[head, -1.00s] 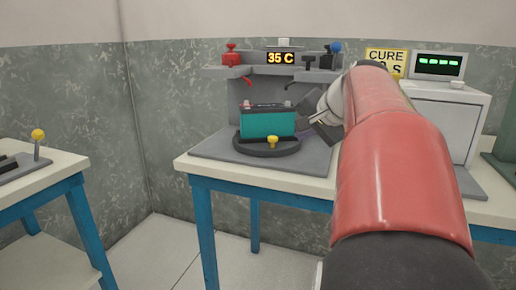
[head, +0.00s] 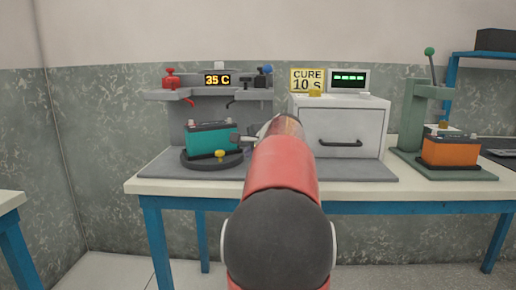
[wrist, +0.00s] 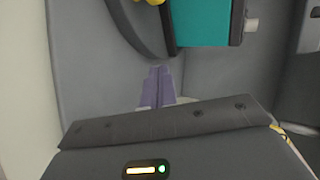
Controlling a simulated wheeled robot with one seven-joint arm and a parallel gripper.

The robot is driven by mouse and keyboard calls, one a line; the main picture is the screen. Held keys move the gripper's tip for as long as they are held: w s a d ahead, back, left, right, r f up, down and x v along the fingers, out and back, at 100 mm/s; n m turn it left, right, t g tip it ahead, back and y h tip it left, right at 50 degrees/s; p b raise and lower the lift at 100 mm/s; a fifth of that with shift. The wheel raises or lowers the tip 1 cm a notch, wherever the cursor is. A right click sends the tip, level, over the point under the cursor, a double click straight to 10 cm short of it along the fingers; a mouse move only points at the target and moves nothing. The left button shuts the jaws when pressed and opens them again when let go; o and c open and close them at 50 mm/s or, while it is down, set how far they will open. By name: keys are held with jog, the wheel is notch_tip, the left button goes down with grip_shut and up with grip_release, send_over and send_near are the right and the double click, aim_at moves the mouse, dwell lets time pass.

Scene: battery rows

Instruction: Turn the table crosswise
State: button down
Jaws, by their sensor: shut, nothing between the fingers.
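The round dark turntable (head: 190,163) stands on a grey plate at the left of the bench. A teal battery (head: 208,140) with a dark top sits on it, and a yellow knob (head: 219,154) is at its front rim. In the wrist view the turntable's dark edge (wrist: 128,32), the teal battery (wrist: 203,24) and the yellow knob (wrist: 150,2) show at the top. My gripper (wrist: 158,70) has its purple fingers together and empty, below the turntable and apart from it in that view. In the head view my arm mostly hides the gripper, right of the battery.
A rack (head: 180,95) with a red and a blue handle and a 35 C display stands behind the turntable. A white cure oven (head: 335,115) is right of it. Farther right, an orange battery (head: 450,151) sits by a green press (head: 413,115).

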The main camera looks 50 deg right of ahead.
jog(key=shift+w+d+r, duration=0.1)
jog(key=shift+w+d, duration=0.2)
jog(key=shift+w, duration=0.55)
jog(key=shift+w+d, duration=0.3)
jog(key=shift+w, duration=0.5)
jog(key=shift+w+d+n+y+p, duration=0.25)
jog(key=shift+d+n+y+p, duration=0.25)
jog(key=shift+n+y, duration=0.1)
